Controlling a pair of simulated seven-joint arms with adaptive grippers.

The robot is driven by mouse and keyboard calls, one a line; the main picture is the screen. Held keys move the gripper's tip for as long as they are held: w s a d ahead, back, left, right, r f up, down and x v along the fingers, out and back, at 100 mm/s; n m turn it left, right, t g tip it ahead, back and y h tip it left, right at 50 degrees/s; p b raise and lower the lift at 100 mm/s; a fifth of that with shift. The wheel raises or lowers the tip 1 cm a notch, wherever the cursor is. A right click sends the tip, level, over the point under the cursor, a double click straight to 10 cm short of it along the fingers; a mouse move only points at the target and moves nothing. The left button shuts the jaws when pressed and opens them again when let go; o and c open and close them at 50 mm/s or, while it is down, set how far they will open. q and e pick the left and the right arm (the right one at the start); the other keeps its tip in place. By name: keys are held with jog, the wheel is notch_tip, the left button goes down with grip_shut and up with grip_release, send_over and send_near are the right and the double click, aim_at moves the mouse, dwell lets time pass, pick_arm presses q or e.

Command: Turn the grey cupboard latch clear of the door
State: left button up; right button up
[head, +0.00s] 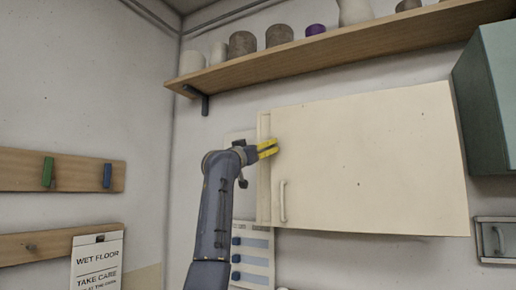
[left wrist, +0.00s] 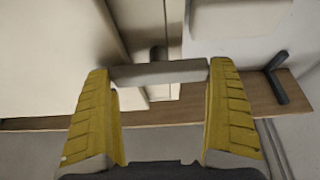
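The cream cupboard door (head: 375,160) is shut, with an upright handle (head: 283,203) at its lower left. My left gripper (head: 267,149) has yellow fingers and is at the door's upper left edge. In the left wrist view, the grey latch (left wrist: 160,72) is a bar lying crosswise between the fingertips of my left gripper (left wrist: 160,72), one finger near each end. Its left part appears to reach over the door edge (left wrist: 60,60). The fingers are spread wide; I cannot tell whether they touch the latch. The gripper hides the latch in the head view. My right gripper is out of view.
A wooden shelf (head: 330,55) with several pots runs above the cupboard. A green cabinet (head: 488,105) hangs at the right. A chart (head: 252,255) is on the wall below the cupboard. Peg rails (head: 85,174) and a wet-floor sign (head: 97,262) are at the left.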

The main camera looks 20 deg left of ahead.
pick_arm(q)
jog(key=c, duration=0.4)
jog(key=shift+o, duration=0.2)
jog(key=shift+n, duration=0.3)
jog(key=shift+a+f+n+g+y, duration=0.1)
jog(key=shift+n+g+y, duration=0.9)
jog(key=shift+n, duration=2.6)
jog(key=shift+a+f+n+g+y, duration=0.1)
jog(key=shift+n+g+y, duration=0.35)
jog(key=shift+n+y, duration=2.15)
jog(key=shift+f+n+g+y, duration=0.15)
jog(key=shift+n+g, duration=0.6)
jog(key=shift+n, duration=3.85)
jog(key=shift+w, duration=0.1)
jog(key=o, duration=0.9)
